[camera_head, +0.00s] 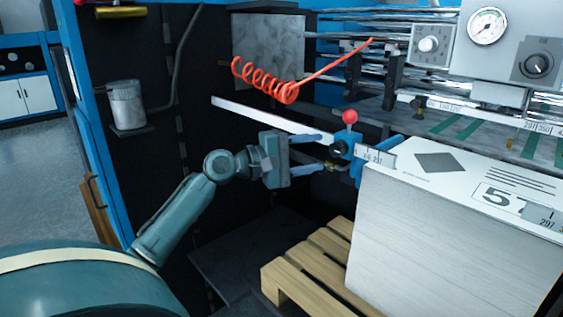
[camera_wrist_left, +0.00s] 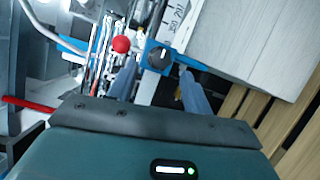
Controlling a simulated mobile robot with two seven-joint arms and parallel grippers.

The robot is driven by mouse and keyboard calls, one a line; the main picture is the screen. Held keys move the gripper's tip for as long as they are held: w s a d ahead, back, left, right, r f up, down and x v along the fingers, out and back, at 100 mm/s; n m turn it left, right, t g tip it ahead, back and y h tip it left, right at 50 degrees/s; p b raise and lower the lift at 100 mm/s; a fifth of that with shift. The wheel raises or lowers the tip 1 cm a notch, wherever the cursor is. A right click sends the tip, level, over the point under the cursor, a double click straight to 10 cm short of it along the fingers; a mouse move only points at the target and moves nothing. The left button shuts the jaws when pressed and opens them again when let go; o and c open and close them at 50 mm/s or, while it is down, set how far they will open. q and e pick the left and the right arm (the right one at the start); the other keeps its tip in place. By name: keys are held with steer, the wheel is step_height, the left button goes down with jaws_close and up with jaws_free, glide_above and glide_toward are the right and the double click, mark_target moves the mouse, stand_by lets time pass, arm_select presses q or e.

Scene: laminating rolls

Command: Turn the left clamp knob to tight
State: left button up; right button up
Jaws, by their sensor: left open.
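The left clamp knob (camera_head: 337,149) is a small black knob on a blue clamp (camera_head: 356,165) at the end of the white ruled bar. In the left wrist view the black knob (camera_wrist_left: 160,58) sits on the blue clamp block, ahead of the fingertips. A red ball (camera_head: 349,117) stands just above the clamp; it also shows in the left wrist view (camera_wrist_left: 121,44). My left gripper (camera_head: 326,151) is open, with its two fingers pointing at the knob from the left. Whether the fingertips touch the clamp, I cannot tell. My right gripper is not in view.
A tall paper stack (camera_head: 430,240) on a wooden pallet (camera_head: 310,262) stands right of the clamp. A coiled orange hose (camera_head: 265,82) hangs above the ruled bar (camera_head: 260,116). A gauge (camera_head: 487,26) and dials sit at the upper right. The dark space below my left arm looks free.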

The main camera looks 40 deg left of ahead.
arm_select(q)
steer(key=b+v, duration=0.1)
steer(key=v, duration=0.7)
steer(key=shift+s+b, duration=0.3)
steer(key=shift+s, duration=0.1)
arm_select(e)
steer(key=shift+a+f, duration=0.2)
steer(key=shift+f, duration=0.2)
arm_select(q)
steer(key=shift+a, duration=0.15)
steer(key=s+d+f+m+g+y+p, duration=0.1)
steer(key=d+f+m+g+y, duration=0.2)
steer(key=f, duration=1)
steer(key=s+d+f+m+g+y+p, duration=0.15)
steer(key=d+f, duration=0.35)
steer(key=f, duration=0.7)
steer(key=s+d+f+m+p, duration=0.1)
steer(key=s+d+f+m, duration=0.4)
steer(key=d, duration=0.5)
steer(key=s+d+f+m+p, duration=0.2)
steer(key=s+d+f+m, duration=0.2)
steer(key=s+d+m, duration=0.3)
steer(key=d+m+g, duration=0.1)
steer(key=d, duration=0.2)
steer(key=shift+s+f, duration=0.25)
steer(key=shift+f, duration=0.15)
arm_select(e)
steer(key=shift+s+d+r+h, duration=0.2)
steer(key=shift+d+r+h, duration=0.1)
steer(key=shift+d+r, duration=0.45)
